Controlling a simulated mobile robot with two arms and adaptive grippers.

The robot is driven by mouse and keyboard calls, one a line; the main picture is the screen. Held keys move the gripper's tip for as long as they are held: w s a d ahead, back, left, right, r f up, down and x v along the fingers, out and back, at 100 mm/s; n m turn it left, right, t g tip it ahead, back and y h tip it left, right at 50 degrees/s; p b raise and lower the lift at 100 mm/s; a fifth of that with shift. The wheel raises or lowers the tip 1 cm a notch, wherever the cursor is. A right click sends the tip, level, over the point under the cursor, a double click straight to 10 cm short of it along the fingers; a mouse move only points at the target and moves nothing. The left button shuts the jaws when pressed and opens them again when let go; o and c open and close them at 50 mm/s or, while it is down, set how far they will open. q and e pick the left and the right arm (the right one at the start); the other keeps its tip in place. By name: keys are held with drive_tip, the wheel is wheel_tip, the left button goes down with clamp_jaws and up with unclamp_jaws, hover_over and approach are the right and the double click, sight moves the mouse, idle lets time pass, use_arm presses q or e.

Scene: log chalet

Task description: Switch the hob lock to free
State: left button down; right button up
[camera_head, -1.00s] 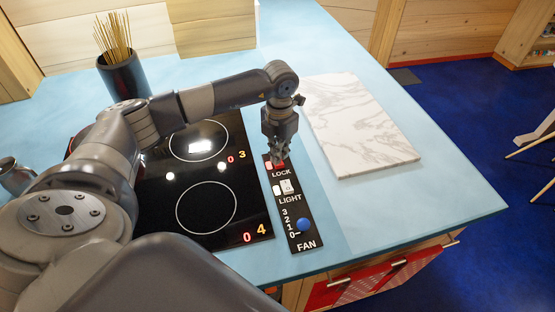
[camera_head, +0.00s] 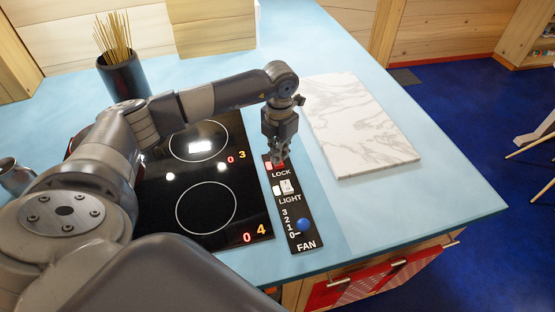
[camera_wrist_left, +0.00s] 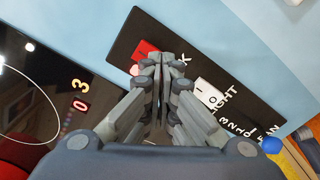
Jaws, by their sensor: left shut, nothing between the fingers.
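The black control panel (camera_head: 298,218) lies beside the hob (camera_head: 236,193) and carries the lock, light and fan controls. The lock switch is red; a part of it shows (camera_wrist_left: 145,50) in the left wrist view, and my fingers hide the rest. My left gripper (camera_head: 279,160) points down over the lock switch, shut and empty. Its fingertips (camera_wrist_left: 163,58) are at or just above the switch; I cannot tell whether they touch. A lit indicator (camera_head: 268,165) beside the switch is pale pink. My right gripper is not in view.
The white light switch (camera_head: 287,187) and blue fan knob (camera_head: 304,225) sit nearer on the same panel. A white marble board (camera_head: 362,130) lies to the right. A dark pot of sticks (camera_head: 124,78) stands at the back left. The blue worktop (camera_head: 420,200) is clear at the right.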

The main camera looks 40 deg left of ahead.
use_arm(q)
drive_tip(key=shift+f+b, duration=0.3)
drive_tip(key=shift+f, duration=0.15)
drive_tip(key=shift+s+f+b, duration=0.1)
drive_tip(key=shift+f+b, duration=0.55)
drive_tip(key=shift+f, duration=0.15)
idle(0.4)
drive_tip(key=shift+r+p, duration=0.65)
drive_tip(key=shift+r, duration=0.2)
drive_tip(key=shift+r+p, duration=1.2)
drive_tip(key=shift+r, duration=0.85)
drive_tip(key=shift+r+p, duration=0.3)
drive_tip(key=shift+r, duration=0.35)
